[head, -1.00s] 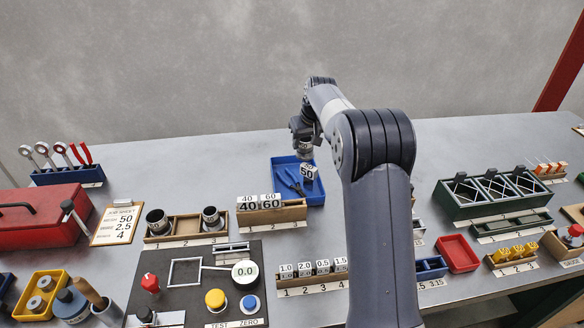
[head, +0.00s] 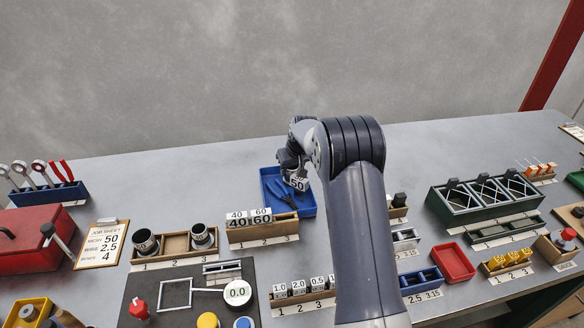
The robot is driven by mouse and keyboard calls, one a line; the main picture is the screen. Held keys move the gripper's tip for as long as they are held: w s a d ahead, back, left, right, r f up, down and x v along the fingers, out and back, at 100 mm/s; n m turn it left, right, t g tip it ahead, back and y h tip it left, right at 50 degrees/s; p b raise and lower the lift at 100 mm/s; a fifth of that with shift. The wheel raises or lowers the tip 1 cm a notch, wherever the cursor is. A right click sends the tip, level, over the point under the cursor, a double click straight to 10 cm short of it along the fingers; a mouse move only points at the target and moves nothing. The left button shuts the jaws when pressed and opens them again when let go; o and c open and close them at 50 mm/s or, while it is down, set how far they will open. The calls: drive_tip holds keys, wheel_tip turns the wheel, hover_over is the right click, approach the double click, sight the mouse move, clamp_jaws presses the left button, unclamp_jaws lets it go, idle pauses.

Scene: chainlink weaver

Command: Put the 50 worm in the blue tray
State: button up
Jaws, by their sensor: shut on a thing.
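The 50 worm (head: 297,183) is a pale piece with a black "50" label on its front. In the head view it is at my gripper's tip, over the right part of the blue tray (head: 307,210). My gripper (head: 292,168) is shut on it from above and hides its top. I cannot tell whether the worm touches the tray floor. The fingertips are partly hidden.
A wooden rack with 40 and 60 blocks (head: 248,218) stands in front of the tray. A wooden holder with two dark cups (head: 172,245) is to its left. My arm covers the bench right of the tray. The bench behind the tray is clear.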

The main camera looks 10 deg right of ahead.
drive_tip(key=shift+f, duration=0.1)
drive_tip(key=shift+f, duration=0.1)
drive_tip(key=o, duration=1.1)
drive_tip(key=shift+r, duration=0.2)
drive_tip(key=b+v, duration=0.1)
drive_tip(key=v, duration=1)
drive_tip(key=shift+s+r+b, duration=0.3)
drive_tip(key=shift+r+b, duration=0.05)
drive_tip(key=shift+d+f, duration=0.1)
